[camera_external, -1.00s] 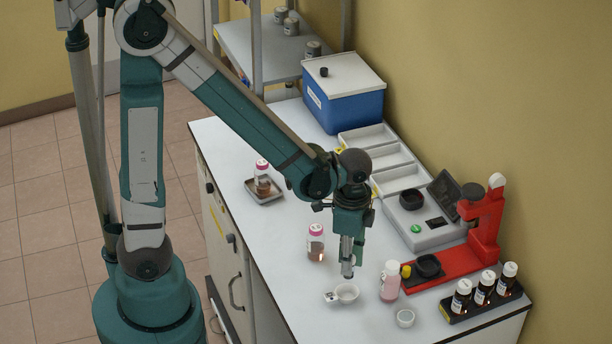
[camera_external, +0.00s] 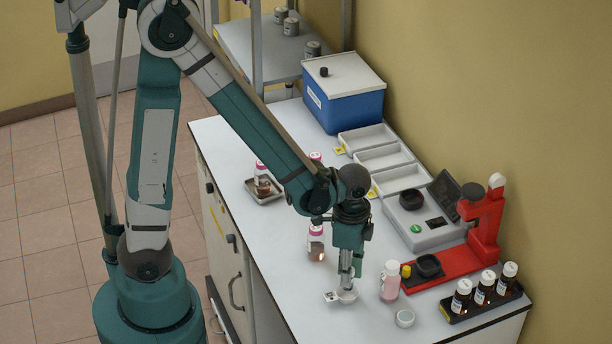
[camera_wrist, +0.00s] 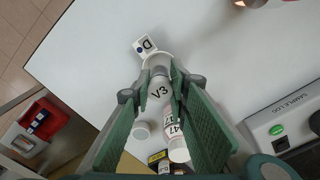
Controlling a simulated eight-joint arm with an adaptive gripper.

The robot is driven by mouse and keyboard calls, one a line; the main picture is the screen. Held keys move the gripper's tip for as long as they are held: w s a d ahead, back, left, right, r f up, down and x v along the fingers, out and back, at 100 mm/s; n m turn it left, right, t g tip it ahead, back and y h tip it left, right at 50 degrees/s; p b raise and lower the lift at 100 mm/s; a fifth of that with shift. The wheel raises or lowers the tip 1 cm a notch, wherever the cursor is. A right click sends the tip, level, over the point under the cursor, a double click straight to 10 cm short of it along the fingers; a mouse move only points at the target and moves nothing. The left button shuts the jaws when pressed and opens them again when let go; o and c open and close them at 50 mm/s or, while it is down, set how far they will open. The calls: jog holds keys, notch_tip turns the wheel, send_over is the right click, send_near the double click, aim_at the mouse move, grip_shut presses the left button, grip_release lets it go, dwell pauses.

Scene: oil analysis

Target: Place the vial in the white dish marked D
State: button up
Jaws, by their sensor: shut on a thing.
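The vial (camera_wrist: 158,88) has a pale cap marked V3 and sits between the fingers of my gripper (camera_wrist: 160,80), which is shut on it. The white dish marked D (camera_wrist: 150,59) lies at the fingertips, with its label tab (camera_wrist: 146,45) sticking out. In the external view, my gripper (camera_external: 346,286) is low over the dish (camera_external: 351,297) and hides part of it. The vial's lower end is hidden, so I cannot tell whether it touches the dish.
A pink bottle (camera_external: 389,283) and a small white cup (camera_external: 404,318) stand to the right of the dish. A brown bottle (camera_external: 316,243) stands behind-left. A rack of dark bottles (camera_external: 485,303) and a red stand (camera_external: 440,268) are farther right. The counter left of the dish is clear.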

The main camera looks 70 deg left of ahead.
jog(key=shift+f, duration=1.8)
jog(key=shift+f+b, duration=0.1)
jog(key=shift+b, duration=0.2)
jog(key=o, duration=0.8)
jog(key=shift+o, duration=0.2)
jog(key=shift+r, duration=0.2)
jog(key=shift+r+p, duration=0.8)
jog(key=shift+r, duration=5.15)
jog(key=shift+r, duration=0.1)
